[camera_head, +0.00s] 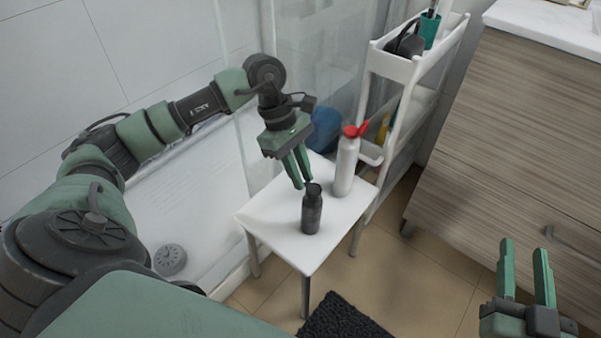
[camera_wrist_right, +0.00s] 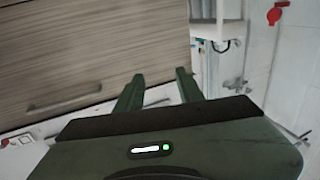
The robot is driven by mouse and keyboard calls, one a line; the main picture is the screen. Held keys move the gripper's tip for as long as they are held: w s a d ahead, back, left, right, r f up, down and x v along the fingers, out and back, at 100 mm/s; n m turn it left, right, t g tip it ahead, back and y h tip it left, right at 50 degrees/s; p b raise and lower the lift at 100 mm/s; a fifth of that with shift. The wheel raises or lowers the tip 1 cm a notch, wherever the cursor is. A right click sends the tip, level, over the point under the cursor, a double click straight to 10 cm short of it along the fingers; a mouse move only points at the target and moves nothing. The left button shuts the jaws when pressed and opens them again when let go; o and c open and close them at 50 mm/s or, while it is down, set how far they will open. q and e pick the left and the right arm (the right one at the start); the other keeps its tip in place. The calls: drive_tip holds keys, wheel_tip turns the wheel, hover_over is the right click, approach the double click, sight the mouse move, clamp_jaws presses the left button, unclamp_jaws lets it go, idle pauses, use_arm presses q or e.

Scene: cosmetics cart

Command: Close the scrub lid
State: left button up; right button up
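A white bottle (camera_head: 346,165) stands upright on a small white table, with a red cap (camera_head: 353,131) whose lid part sticks out to the right and looks flipped open. A dark bottle (camera_head: 312,212) with a dark cap stands in front of it, to the left. Neither label is readable, so I cannot tell which is the scrub. My left gripper (camera_head: 303,184) points down just above and left of the dark bottle's cap; its fingers are close together and I see nothing held. My right gripper (camera_head: 525,246) is open and empty near the drawers; its fingers show in the right wrist view (camera_wrist_right: 158,82).
The white table (camera_head: 268,232) has bare room left of the bottles. A white cart (camera_head: 396,66) stands behind it, a wooden drawer cabinet (camera_head: 500,150) to the right. A dark mat (camera_head: 340,318) lies on the floor. A blue object (camera_head: 325,130) is behind the table.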

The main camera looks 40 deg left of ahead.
use_arm(q)
clamp_jaws()
drive_tip(key=h+b, duration=0.1)
drive_tip(key=f+h+b, duration=0.1)
drive_tip(key=b, duration=0.1)
drive_tip(key=shift+a, duration=0.25)
drive_tip(key=o, duration=0.9)
unclamp_jaws()
use_arm(e)
drive_tip(key=s+r+t+y, duration=0.2)
drive_tip(key=s+r+t, duration=0.2)
drive_tip(key=r+t, duration=0.3)
wheel_tip(320, 180, up, 5)
drive_tip(key=shift+s+a+f+t, duration=0.2)
drive_tip(key=shift+s+t, duration=0.1)
drive_tip(key=shift+s, duration=0.1)
